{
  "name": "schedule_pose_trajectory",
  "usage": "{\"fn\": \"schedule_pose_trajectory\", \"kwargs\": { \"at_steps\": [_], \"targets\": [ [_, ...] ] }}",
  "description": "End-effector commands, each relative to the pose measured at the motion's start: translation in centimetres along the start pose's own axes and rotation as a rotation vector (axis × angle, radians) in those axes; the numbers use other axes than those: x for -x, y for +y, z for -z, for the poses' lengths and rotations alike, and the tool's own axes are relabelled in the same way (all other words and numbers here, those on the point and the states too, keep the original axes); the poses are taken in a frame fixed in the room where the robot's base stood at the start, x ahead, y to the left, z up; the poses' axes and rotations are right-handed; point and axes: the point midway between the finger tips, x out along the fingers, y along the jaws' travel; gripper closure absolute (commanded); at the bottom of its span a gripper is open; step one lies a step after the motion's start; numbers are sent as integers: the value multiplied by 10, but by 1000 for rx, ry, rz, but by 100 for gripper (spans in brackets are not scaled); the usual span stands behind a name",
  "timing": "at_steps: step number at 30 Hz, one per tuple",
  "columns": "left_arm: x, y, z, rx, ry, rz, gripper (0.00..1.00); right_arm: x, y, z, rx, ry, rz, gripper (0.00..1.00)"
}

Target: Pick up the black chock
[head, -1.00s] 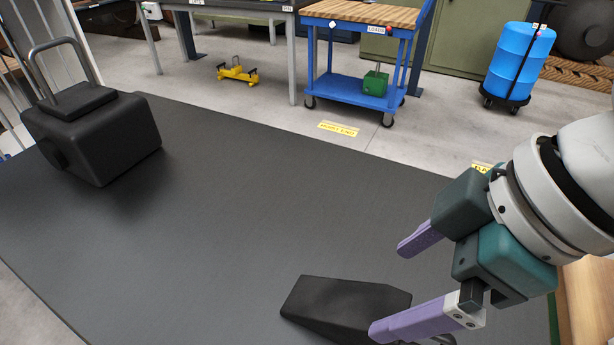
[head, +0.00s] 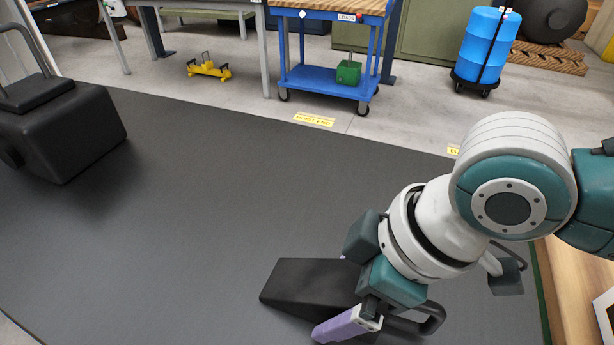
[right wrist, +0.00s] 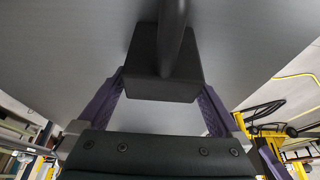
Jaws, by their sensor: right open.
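The black chock (head: 300,283) is a dark wedge with a loop handle (head: 432,319). It lies on the dark mat-covered top in the lower middle of the head view. My right gripper (head: 335,292) is open over the chock and hides part of it. In the right wrist view the chock (right wrist: 165,75) sits between the two purple fingers (right wrist: 162,88), one on each side, with its handle rising towards the camera. I cannot tell whether either finger touches it. My left gripper does not show.
A black block with a handle (head: 65,130) stands at the left of the dark surface (head: 220,200); the middle between is clear. Beyond on the floor are a blue cart (head: 325,80), a yellow device (head: 209,67) and a blue drum (head: 487,45). A wooden edge (head: 570,290) runs at right.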

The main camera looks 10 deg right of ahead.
Motion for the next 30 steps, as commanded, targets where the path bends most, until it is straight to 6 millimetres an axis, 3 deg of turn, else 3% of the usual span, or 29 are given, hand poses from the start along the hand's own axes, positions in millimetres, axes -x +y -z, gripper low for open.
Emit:
{"fn": "schedule_pose_trajectory", "kwargs": {
  "at_steps": [2,27,30],
  "targets": [
    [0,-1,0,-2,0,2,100,0,0,0,0,0,0,3],
    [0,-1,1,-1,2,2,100,1,0,0,-1,1,0,98],
    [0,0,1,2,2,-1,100,1,0,0,-1,1,0,100]
  ]
}}
